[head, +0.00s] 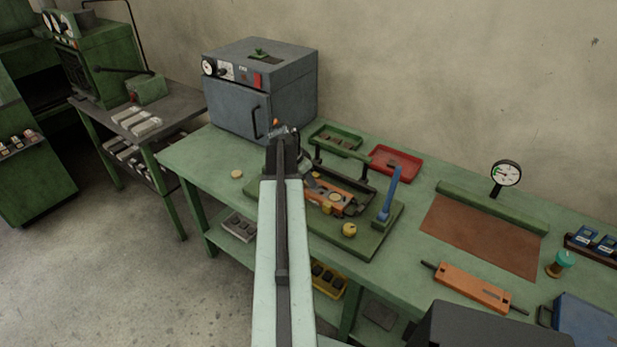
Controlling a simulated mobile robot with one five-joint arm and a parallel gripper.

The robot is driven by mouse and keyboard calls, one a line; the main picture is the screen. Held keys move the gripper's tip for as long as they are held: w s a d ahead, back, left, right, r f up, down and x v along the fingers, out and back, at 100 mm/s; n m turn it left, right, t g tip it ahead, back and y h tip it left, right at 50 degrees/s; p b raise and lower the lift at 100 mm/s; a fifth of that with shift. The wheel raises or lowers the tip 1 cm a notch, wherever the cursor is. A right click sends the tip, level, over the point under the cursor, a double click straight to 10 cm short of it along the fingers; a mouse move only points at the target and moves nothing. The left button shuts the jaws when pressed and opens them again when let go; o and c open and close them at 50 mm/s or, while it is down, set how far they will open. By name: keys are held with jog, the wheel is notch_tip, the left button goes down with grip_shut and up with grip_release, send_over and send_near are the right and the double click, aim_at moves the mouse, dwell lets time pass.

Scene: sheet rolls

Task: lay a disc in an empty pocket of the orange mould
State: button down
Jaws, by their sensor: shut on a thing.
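The orange mould (357,190) lies on the green press base, partly behind my arm. A pale yellow disc (336,209) shows at its near side; I cannot make out its pockets clearly. Another pale disc (237,174) lies on the bench left of my arm. My gripper (280,129) is up in front of the grey oven, left of and beyond the mould. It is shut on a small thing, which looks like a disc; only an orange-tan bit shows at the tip.
The grey oven (285,85) stands close behind my gripper. Green (340,131) and red (413,160) trays lie behind. A second orange block (473,289) lies at right.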

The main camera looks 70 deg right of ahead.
jog(key=shift+w+a+f, duration=0.15)
jog(key=shift+a+f, duration=0.05)
jog(key=shift+a, duration=0.05)
dwell(0.3)
jog(key=c, duration=0.8)
grip_release()
jog(key=shift+c, duration=0.2)
jog(key=shift+w+r+p, duration=0.2)
jog(key=shift+r+p, duration=0.4)
jog(key=shift+p, duration=0.1)
jog(key=p+v, duration=0.6)
jog(key=shift+r, duration=0.45)
jog(key=shift+s, duration=0.1)
